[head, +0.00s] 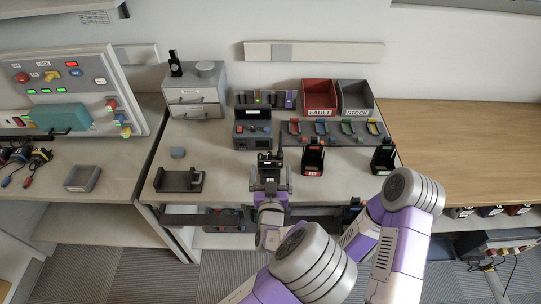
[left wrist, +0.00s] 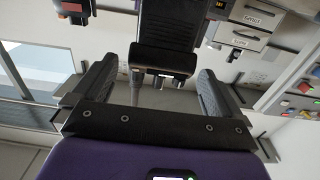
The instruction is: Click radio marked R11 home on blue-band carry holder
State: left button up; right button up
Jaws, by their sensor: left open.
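A black radio (head: 267,159) is just beyond my left gripper (head: 270,178) in the head view, near the table's middle. In the left wrist view the radio (left wrist: 166,48) is between the two fingers of my left gripper (left wrist: 152,82). The fingers are apart, with gaps at both sides of the radio. Its marking is too small to read. A row of small coloured holders is on a dark mat; one looks blue (head: 320,127). Which is the blue-band carry holder is hard to tell. My right gripper does not show clearly; only its arm does.
Two black units (head: 313,158) (head: 383,158) stand right of my left gripper. A grey machine (head: 252,134) is behind it. A black tray (head: 178,180) is at left. Red FAULT (head: 319,111) and grey STOCK (head: 356,112) bins stand at the back. The wooden counter (head: 460,150) is clear.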

aim_at(270, 155)
pick_arm(q)
jog(key=w, duration=0.2)
jog(key=shift+w, duration=0.3)
jog(key=shift+w+a+f+b, duration=0.15)
jog(key=shift+w+b, duration=0.4)
jog(key=shift+w, duration=1.9)
jog(key=shift+c, duration=0.2)
jog(key=c, duration=1)
jog(key=shift+c, duration=0.3)
